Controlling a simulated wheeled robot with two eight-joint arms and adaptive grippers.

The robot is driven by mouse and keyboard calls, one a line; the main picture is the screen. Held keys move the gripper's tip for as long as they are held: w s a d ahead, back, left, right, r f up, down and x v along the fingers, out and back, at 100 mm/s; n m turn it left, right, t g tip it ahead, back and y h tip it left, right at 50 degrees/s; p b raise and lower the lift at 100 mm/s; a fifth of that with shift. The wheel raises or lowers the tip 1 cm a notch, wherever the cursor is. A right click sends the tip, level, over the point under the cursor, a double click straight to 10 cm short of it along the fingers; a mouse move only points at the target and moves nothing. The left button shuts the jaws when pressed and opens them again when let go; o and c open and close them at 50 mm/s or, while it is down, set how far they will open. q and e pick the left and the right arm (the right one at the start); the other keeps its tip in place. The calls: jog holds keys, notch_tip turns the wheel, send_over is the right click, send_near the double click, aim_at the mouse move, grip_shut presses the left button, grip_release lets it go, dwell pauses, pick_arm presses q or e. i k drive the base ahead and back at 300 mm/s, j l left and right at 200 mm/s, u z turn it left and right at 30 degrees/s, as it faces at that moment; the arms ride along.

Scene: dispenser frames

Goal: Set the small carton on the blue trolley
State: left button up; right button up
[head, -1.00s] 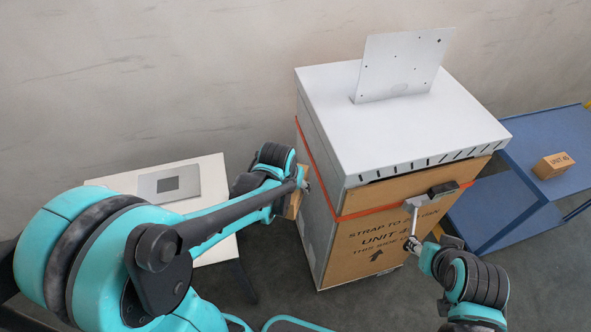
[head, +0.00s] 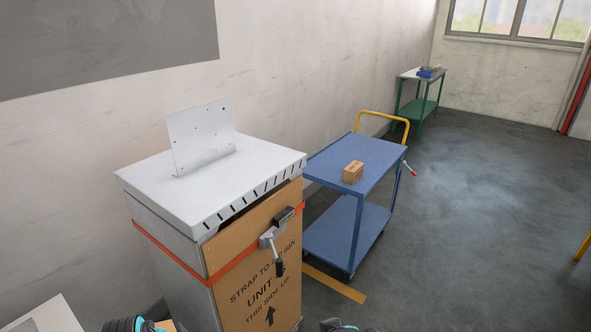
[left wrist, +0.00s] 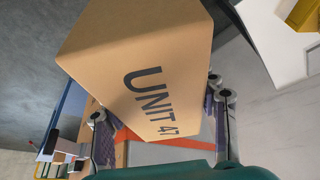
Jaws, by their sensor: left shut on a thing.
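A small tan carton marked UNIT 47 (left wrist: 150,60) fills the upper middle of the left wrist view, between the fingers of my left gripper (left wrist: 160,125), which is shut on it. In the head view only a sliver of tan shows beside the dark and teal top of my left wrist at the bottom edge.
The big strapped carton (head: 262,268) with a white metal lid (head: 215,180) stands left of the trolley. A strap tensioner (head: 272,238) hangs on its front. A yellow floor strip (head: 335,283) lies before the trolley. Open floor (head: 480,200) lies to the right.

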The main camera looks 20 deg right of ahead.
aim_at(367, 161)
jog(key=i+l+z, duration=0.1)
jog(key=z, duration=1.65)
jog(key=i+j, duration=0.15)
jog(key=i, duration=0.3)
jog(key=i+j+z, duration=0.15)
jog(key=i, duration=0.3)
jog(key=i+j, duration=0.15)
jog(key=i, duration=0.3)
jog(key=i+j+z, duration=0.15)
jog(key=i, duration=0.3)
jog(key=i+j, duration=0.25)
jog(key=i, duration=0.25)
jog(key=i+j, duration=0.3)
jog(key=i, duration=0.25)
jog(key=i+j, duration=0.25)
jog(key=i, duration=0.25)
